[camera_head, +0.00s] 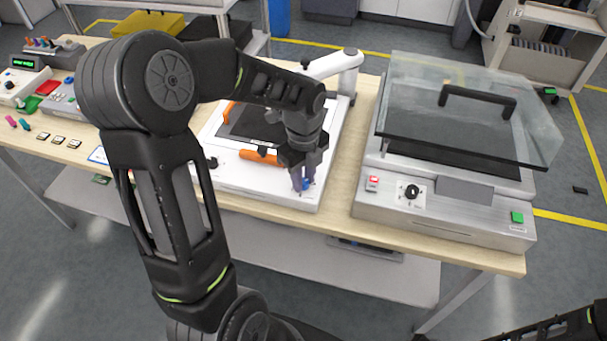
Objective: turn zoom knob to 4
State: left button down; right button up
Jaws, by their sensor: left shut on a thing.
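A white device (235,186) with a white post and arm (335,64) stands on the table, partly hidden behind my left arm. A small blue knob (308,184) is at its front right corner. My left gripper (302,184) points down there and is shut on the blue knob, with its fingers covering most of it. The knob's scale and setting cannot be read. A black knob (213,163) shows on the device's front left. Part of my right arm shows at the bottom right corner, but its gripper is out of view.
A grey machine (440,222) with a raised glass lid (470,105), a black dial (412,191), a red switch and a green button stands to the right. Orange handles (262,157) lie close beside my left gripper. Small parts and a green-display device (22,62) are at the left.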

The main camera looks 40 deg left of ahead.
pick_arm(q)
jog(key=shift+m+p, duration=0.35)
jog(key=shift+m, duration=0.85)
jog(key=c, duration=1.2)
grip_release()
notch_tip(320, 180, up, 8)
jog(key=shift+f, duration=0.1)
